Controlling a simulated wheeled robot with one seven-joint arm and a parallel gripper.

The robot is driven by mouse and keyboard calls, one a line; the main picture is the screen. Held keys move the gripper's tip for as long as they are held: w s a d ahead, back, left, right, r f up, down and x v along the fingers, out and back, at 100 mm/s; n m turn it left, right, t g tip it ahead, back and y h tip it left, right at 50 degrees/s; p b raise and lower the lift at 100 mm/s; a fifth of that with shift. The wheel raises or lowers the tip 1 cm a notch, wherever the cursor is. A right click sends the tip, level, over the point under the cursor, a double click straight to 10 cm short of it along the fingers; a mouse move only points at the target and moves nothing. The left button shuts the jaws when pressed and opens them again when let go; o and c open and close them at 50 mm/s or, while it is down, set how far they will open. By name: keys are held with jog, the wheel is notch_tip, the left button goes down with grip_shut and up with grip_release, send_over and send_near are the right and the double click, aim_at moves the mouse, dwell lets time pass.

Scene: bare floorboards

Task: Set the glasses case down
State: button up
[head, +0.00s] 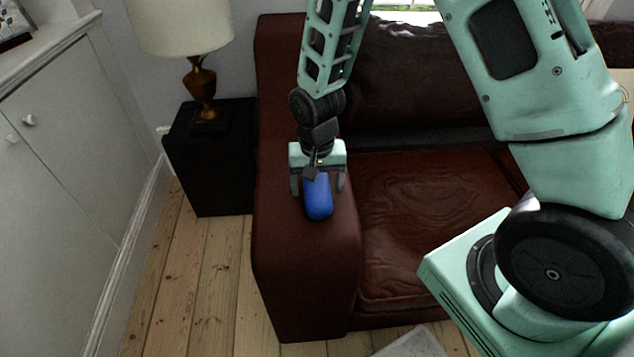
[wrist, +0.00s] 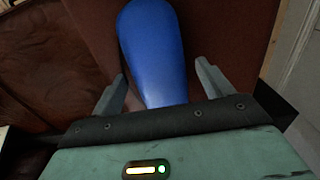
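The glasses case is a smooth blue rounded shape (head: 319,199) at the top of the sofa's left arm in the head view. It appears to lie on the armrest, though its contact with the leather is hard to see. In the wrist view the case (wrist: 152,45) points away from my gripper, its narrower near end between the fingers. My gripper (head: 318,186) points down over the armrest with its fingers apart, one on each side of the case. In the wrist view a gap shows between each finger and the case. The near end is partly hidden by the gripper body.
The dark red leather sofa (head: 304,270) has a free seat cushion (head: 425,205) right of the armrest. A black side table (head: 215,165) with a lamp (head: 200,85) stands left of it. A white cabinet (head: 60,200) lines the left wall. Floorboards (head: 195,300) are clear in front.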

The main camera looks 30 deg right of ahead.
aim_at(317, 183)
jog(key=shift+r, duration=0.1)
notch_tip(317, 183, up, 12)
jog(key=p, duration=0.2)
jog(key=s+a+r+n, duration=0.3)
jog(key=s+n, duration=0.1)
jog(key=s, duration=0.3)
jog(key=s+a+r+n, duration=0.2)
jog(key=s+a+n, duration=0.1)
jog(key=s, duration=0.4)
jog(key=s+a+r+n, duration=0.3)
jog(key=s+a+n, duration=0.1)
jog(key=s, duration=0.3)
jog(key=shift+s+r+n+y, duration=0.2)
jog(key=shift+r+n+y, duration=0.15)
jog(key=shift+n, duration=0.25)
notch_tip(317, 183, up, 12)
jog(key=p, duration=1.2)
jog(key=shift+r, duration=0.2)
